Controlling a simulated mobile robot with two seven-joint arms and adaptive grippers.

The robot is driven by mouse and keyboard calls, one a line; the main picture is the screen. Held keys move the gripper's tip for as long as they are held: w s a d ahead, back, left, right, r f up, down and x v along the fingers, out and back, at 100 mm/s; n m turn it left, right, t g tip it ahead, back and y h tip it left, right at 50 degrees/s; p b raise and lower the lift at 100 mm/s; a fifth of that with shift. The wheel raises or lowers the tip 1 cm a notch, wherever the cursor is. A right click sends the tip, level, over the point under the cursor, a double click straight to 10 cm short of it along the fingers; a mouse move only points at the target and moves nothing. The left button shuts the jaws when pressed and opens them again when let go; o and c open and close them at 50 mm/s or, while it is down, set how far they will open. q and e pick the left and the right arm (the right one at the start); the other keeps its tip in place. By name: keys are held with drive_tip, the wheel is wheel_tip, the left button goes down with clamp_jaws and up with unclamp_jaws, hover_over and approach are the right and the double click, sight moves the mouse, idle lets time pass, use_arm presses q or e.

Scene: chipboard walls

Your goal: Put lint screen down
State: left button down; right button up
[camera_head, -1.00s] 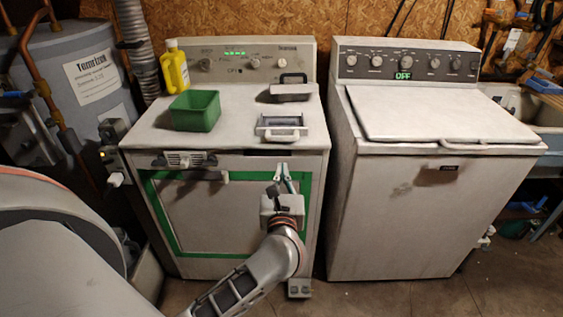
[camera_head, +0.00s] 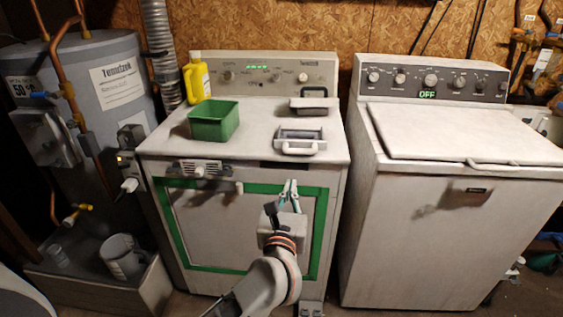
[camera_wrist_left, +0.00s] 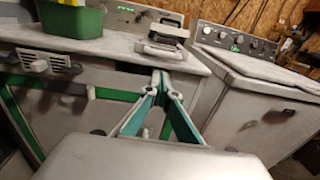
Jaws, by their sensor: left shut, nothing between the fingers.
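The lint screen looks to be the grey framed piece with a white handle (camera_head: 301,148), lying on the dryer top (camera_head: 262,138) near its front edge. Its handle faces front. It also shows in the left wrist view (camera_wrist_left: 164,51), just beyond the fingertips. My left gripper (camera_head: 290,184) is shut and empty in front of the dryer, below the top's front edge and apart from the screen. The left wrist view shows its teal fingers (camera_wrist_left: 160,76) meeting at the tips. My right gripper is not in view.
A green bin (camera_head: 214,122) and a yellow bottle (camera_head: 197,78) stand on the dryer's left. A grey piece with a dark handle (camera_head: 314,107) lies behind the screen. A washer (camera_head: 450,220) stands at right, a water heater (camera_head: 105,110) at left. The dryer top's middle is clear.

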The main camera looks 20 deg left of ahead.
sight(297, 154)
use_arm(q)
drive_tip(key=x, duration=1.2)
drive_tip(key=shift+w, duration=0.35)
drive_tip(key=shift+w+a, duration=0.1)
drive_tip(key=shift+w, duration=0.25)
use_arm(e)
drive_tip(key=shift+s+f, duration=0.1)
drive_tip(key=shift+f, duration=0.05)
use_arm(q)
drive_tip(key=b+x, duration=0.1)
drive_tip(key=x, duration=0.1)
drive_tip(key=shift+w+f, duration=0.1)
drive_tip(key=shift+w, duration=0.15)
drive_tip(key=shift+w+a, duration=0.15)
drive_tip(key=shift+w, duration=0.3)
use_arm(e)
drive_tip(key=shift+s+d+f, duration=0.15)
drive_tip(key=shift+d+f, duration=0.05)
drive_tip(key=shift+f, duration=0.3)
